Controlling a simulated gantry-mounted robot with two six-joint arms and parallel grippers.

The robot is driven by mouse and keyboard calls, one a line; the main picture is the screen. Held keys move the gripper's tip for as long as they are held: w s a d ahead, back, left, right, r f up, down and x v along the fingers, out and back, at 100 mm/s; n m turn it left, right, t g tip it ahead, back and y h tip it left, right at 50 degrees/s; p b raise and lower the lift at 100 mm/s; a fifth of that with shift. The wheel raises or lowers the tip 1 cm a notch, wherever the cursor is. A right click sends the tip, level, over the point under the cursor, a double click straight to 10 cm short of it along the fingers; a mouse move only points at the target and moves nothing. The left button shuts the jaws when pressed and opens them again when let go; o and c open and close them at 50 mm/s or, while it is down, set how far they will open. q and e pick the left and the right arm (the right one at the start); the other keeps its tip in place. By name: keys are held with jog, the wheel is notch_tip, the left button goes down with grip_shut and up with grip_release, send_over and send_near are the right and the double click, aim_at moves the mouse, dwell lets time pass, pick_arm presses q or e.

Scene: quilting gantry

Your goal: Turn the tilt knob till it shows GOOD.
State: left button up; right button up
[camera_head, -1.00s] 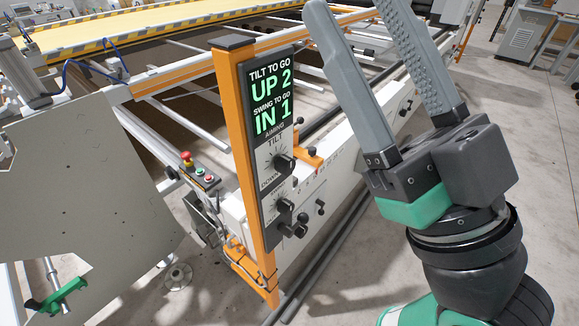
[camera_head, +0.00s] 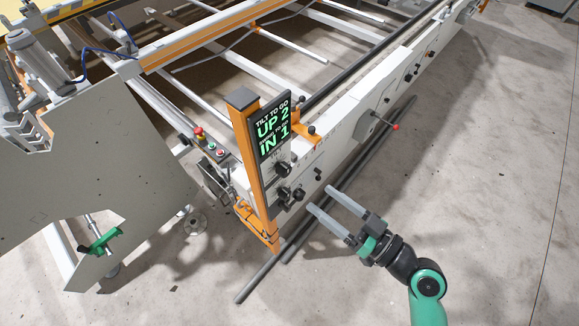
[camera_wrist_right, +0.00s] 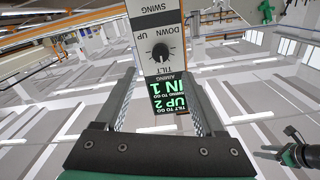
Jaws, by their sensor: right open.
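The tilt knob (camera_head: 283,169) is a black round knob on the grey panel of an orange post.
The orange post (camera_head: 245,150) stands left of the panel. A red-tipped lever (camera_head: 394,127) sticks out of the white rail.

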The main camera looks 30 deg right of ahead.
aim_at(288, 173)
jog(key=x, duration=1.1)
jog(key=shift+r+p, duration=0.1)
jog(key=shift+p, duration=0.25)
jog(key=shift+s, duration=0.1)
grip_shut()
